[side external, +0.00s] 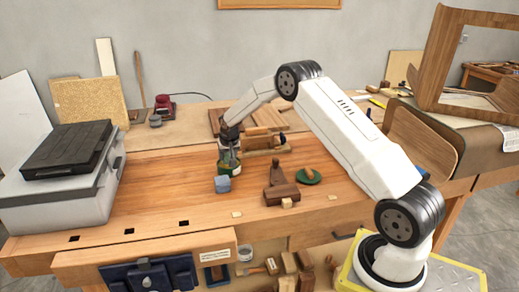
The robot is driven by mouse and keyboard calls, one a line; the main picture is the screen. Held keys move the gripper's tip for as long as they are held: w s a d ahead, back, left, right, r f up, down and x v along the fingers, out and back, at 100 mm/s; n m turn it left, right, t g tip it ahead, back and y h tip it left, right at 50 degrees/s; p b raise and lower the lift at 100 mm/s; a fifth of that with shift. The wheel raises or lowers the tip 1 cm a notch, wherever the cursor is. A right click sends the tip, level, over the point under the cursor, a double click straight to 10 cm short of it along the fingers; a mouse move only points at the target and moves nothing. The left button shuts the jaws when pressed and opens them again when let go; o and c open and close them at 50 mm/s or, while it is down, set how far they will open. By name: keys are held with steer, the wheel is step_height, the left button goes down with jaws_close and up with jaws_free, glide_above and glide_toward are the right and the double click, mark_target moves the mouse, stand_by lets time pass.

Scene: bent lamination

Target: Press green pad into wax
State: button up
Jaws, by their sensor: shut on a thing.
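My gripper (229,157) points down over the middle of the bench, left of centre in the side external view. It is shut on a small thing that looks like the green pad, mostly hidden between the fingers. Right under the fingertips is a small dark green round tin (234,171) with a pale yellowish patch, which looks like the wax. I cannot tell whether the pad touches the wax. A separate green disc (316,179) with a brown wooden piece on it lies further right on the bench.
A blue-grey block (222,184) stands just in front of the tin. A wooden plane-like tool (278,189) lies to the right, and wooden pieces (263,140) lie behind. A grey case (58,193) fills the bench's left end. The bench (165,185) between is clear.

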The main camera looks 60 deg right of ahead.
steer(key=shift+r, duration=3.05)
steer(key=shift+s+a+r, duration=0.1)
steer(key=shift+a+r, duration=0.1)
steer(key=shift+a, duration=0.4)
steer(key=s+a+r+n+y, duration=0.1)
steer(key=s+a, duration=0.3)
steer(key=a, duration=0.4)
steer(key=s+a+r+n+y, duration=0.1)
steer(key=s+a+n, duration=0.3)
steer(key=a, duration=0.4)
steer(key=s+a+r+n+t, duration=0.1)
steer(key=s+a+n, duration=0.2)
steer(key=s+a, duration=0.3)
steer(key=a, duration=0.2)
steer(key=shift+a+r+y, duration=0.3)
steer(key=shift+r+y, duration=0.05)
steer(key=shift+y, duration=0.05)
